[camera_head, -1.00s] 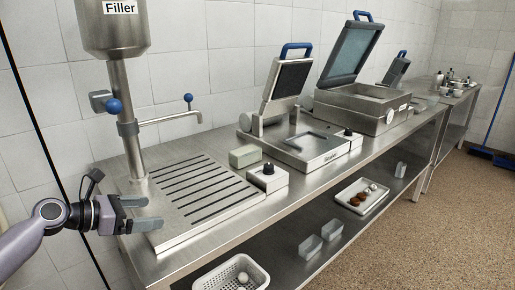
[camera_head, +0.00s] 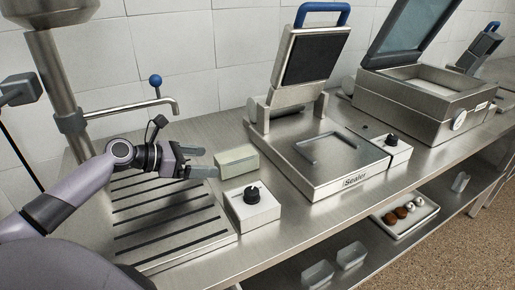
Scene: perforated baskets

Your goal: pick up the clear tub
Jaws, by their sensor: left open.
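My left gripper (camera_head: 205,161) is open and empty above the slotted drain plate, its fingers pointing right. Just beyond its fingertips, on the steel counter, is a pale grey-green box-shaped tub (camera_head: 238,161). I cannot tell whether the fingertips touch it. Small clear tubs also stand on the lower shelf: one (camera_head: 318,274) at the bottom edge, one (camera_head: 351,255) beside it, and one (camera_head: 461,182) farther right. My right gripper is not in view.
A white control box with a black knob (camera_head: 252,206) sits in front of the pale tub. The open sealer (camera_head: 325,165) stands to the right. A tap (camera_head: 130,106) rises behind the drain plate (camera_head: 160,235). A white tray (camera_head: 408,216) with several small items is on the lower shelf.

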